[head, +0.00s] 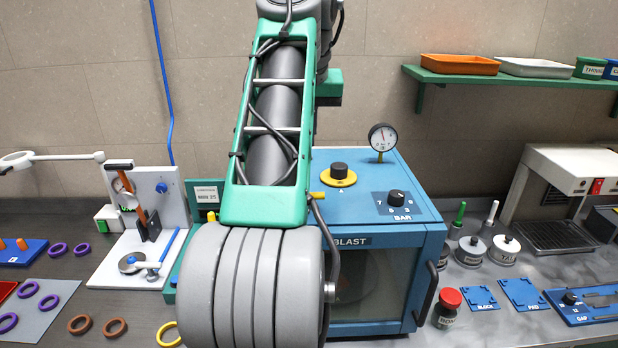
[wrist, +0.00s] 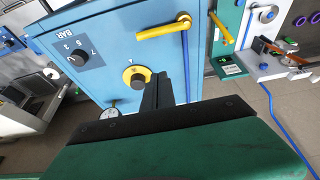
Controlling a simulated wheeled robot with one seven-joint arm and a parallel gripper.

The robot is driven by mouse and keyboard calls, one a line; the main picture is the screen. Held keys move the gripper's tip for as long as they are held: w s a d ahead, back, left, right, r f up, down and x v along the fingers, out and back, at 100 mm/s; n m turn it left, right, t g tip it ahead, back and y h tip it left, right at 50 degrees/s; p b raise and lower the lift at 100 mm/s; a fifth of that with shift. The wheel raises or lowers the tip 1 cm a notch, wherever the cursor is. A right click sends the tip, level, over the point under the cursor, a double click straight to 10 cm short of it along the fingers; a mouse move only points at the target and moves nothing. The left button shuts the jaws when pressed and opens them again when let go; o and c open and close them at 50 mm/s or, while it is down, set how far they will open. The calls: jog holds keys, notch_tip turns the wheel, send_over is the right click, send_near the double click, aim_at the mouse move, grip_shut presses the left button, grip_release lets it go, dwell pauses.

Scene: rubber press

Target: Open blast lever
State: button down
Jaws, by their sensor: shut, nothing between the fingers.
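The blue blast cabinet (head: 378,240) carries a BLAST label on its front. In the wrist view its blue top (wrist: 100,35) fills the upper left. In the head view a yellow end (head: 318,195), likely of the same lever, shows beside my arm. My gripper (wrist: 157,92) is shut and empty over the cabinet top, apart from the lever in the picture. My arm hides the gripper in the head view.
A yellow-ringed black knob (wrist: 134,77) sits close to my fingers. A BAR dial (wrist: 77,58) and a gauge (head: 382,137) are also on the cabinet. A second yellow lever (wrist: 222,28) stands on a green unit beside it. A green shelf (head: 510,80) hangs at right.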

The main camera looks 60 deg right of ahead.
jog(key=b+x, duration=0.5)
jog(key=x, duration=0.5)
jog(key=shift+f, duration=0.15)
jog(key=a, duration=0.1)
jog(key=s+a, duration=0.1)
jog(key=a, duration=0.1)
jog(key=shift+s+a+f+b, duration=0.2)
jog(key=shift+s+a+b, duration=0.1)
jog(key=shift+b, duration=0.05)
jog(key=shift+d+f, duration=0.1)
jog(key=shift+d, duration=0.05)
jog(key=shift+s+p, duration=0.1)
jog(key=shift+p, duration=0.2)
